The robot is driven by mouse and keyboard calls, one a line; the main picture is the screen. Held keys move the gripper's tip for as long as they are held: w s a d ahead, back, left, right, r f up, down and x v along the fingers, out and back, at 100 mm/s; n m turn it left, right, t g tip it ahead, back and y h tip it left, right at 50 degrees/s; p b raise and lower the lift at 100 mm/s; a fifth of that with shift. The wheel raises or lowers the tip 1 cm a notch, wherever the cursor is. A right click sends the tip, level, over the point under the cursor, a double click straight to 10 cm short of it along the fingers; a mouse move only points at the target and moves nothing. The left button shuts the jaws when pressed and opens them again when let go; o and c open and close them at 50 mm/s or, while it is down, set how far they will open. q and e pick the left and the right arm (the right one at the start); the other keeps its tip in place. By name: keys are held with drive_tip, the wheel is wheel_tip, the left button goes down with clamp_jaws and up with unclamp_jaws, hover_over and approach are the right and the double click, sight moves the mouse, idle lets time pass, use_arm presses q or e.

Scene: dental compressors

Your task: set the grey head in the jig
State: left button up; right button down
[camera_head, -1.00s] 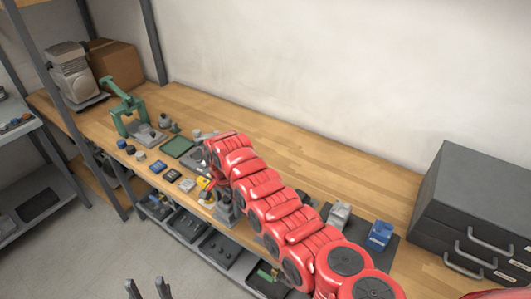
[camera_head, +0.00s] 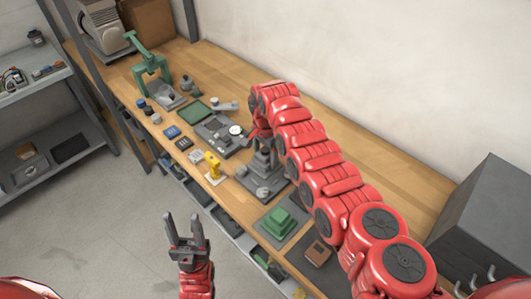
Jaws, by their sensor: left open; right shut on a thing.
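The grey jig (camera_head: 262,189) stands near the front edge of the bench, a dark grey base with a short upright part. My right gripper (camera_head: 262,146) points down just above it, at the end of the red arm. It is shut on a small grey piece that looks like the grey head, mostly hidden by the fingers and arm. I cannot tell whether the piece touches the jig. My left gripper (camera_head: 186,228) is open and empty, in front of the bench over the floor.
A green press (camera_head: 150,72) stands at the back left. A gauge fixture (camera_head: 218,134), a green tray (camera_head: 195,112) and a yellow-topped part (camera_head: 213,166) lie left of the jig. A green block (camera_head: 282,222) lies in front. Grey drawers (camera_head: 490,215) stand at right.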

wheel_tip(320, 180, down, 3)
drive_tip(key=shift+a+r+b, duration=0.1)
drive_tip(key=shift+r+b, duration=0.05)
drive_tip(key=shift+b, duration=0.65)
drive_tip(key=shift+w, duration=0.1)
drive_tip(key=shift+f, duration=0.2)
drive_tip(key=shift+f+b, duration=0.1)
drive_tip(key=shift+b, duration=0.2)
idle(0.6)
drive_tip(key=shift+f+b, duration=0.75)
drive_tip(key=shift+b, duration=0.1)
idle(1.2)
idle(0.4)
unclamp_jaws()
